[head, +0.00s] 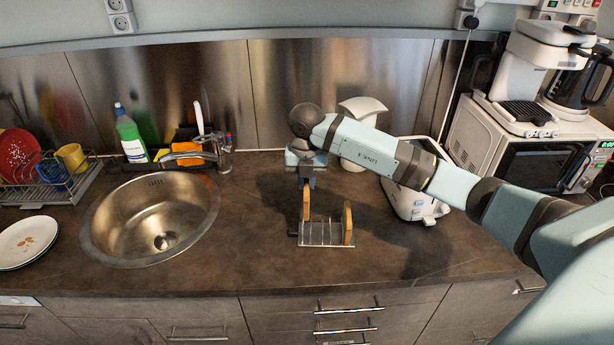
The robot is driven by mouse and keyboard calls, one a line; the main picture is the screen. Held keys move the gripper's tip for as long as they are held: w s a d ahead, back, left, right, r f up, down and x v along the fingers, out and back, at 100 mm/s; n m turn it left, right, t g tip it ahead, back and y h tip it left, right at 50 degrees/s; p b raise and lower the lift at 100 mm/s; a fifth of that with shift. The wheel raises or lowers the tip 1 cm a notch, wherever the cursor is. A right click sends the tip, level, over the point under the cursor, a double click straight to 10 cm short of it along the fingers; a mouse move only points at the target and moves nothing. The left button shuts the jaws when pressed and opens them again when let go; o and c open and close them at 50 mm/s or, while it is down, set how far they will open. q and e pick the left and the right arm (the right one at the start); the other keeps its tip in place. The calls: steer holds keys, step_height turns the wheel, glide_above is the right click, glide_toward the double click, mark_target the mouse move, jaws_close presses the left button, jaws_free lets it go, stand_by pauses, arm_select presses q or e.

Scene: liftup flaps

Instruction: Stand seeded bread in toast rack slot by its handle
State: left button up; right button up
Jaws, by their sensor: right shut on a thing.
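The toast rack (322,240) is a low wire rack on the worktop. A small dark part, maybe its handle (292,233), shows at its left end. One slice of bread (347,223) stands upright at the rack's right end. My right gripper (306,184) points down above the rack's left part and is shut on another slice, which I take to be the seeded bread (306,206). This slice is upright and seen edge-on, at the left end of the rack. I cannot tell whether its lower edge is inside a slot. My left gripper is out of view.
A white toaster (415,198) stands right of the rack, partly behind my right arm. A round sink (150,218), a dish rack (45,182) and white plates (26,242) are at the left. A coffee maker and microwave (480,140) stand at the right. Worktop in front is clear.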

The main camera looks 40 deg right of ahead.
steer(key=shift+f, duration=0.5)
steer(key=shift+f+b, duration=2.85)
steer(key=shift+f, duration=1.3)
steer(key=o, duration=0.8)
step_height(320, 180, up, 14)
steer(key=shift+f+b, duration=0.1)
steer(key=shift+b, duration=0.3)
